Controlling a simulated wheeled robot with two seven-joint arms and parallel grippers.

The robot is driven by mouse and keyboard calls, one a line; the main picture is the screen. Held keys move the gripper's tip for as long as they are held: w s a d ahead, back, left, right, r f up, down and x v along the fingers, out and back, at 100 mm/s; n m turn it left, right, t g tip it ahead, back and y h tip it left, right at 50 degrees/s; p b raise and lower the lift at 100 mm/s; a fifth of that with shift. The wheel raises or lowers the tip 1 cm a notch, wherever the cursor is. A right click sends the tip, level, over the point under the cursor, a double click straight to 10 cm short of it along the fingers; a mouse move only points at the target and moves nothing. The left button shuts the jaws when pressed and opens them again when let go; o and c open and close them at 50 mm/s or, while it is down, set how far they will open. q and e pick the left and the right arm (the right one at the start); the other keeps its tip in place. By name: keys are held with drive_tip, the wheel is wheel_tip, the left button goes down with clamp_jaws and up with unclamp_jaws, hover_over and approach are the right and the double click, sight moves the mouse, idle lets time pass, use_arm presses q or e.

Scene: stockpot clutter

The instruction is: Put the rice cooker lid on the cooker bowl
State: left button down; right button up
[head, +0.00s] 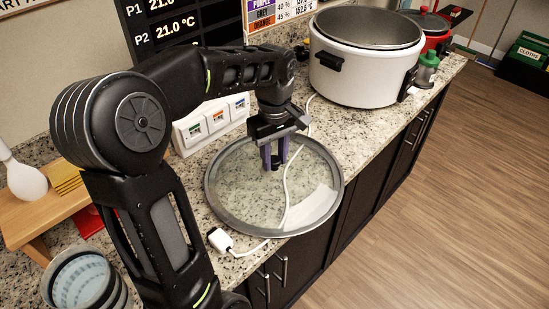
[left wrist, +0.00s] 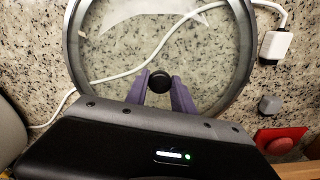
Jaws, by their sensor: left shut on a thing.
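The glass rice cooker lid (head: 240,199) with a grey rim is over the counter, left of the cooker; I cannot tell whether it touches the counter. It also shows in the left wrist view (left wrist: 115,55), with a small black knob (left wrist: 160,80) at its middle. My left gripper (head: 273,165) is above the lid's middle, its purple fingers shut on the knob between their tips (left wrist: 162,92). The white cooker bowl (head: 360,78) stands open on the counter at the back right, with a black side handle. My right gripper is not in view.
A white cable (head: 287,180) shows through the lid, with its plug (head: 220,240) at the front left. A switch box (head: 210,125) stands behind the lid. A red pot (head: 436,38) and a green-topped jar (head: 427,70) stand right of the cooker.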

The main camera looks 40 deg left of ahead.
sight(275, 159)
use_arm(q)
drive_tip(key=shift+f, duration=0.35)
drive_tip(key=shift+f, duration=0.1)
drive_tip(key=c, duration=1.1)
unclamp_jaws()
drive_tip(key=shift+f, duration=0.1)
drive_tip(key=shift+r, duration=0.25)
wheel_tip(275, 159, up, 6)
drive_tip(key=shift+r, duration=0.25)
wheel_tip(275, 159, up, 5)
drive_tip(key=p, duration=0.3)
drive_tip(key=shift+r, duration=0.2)
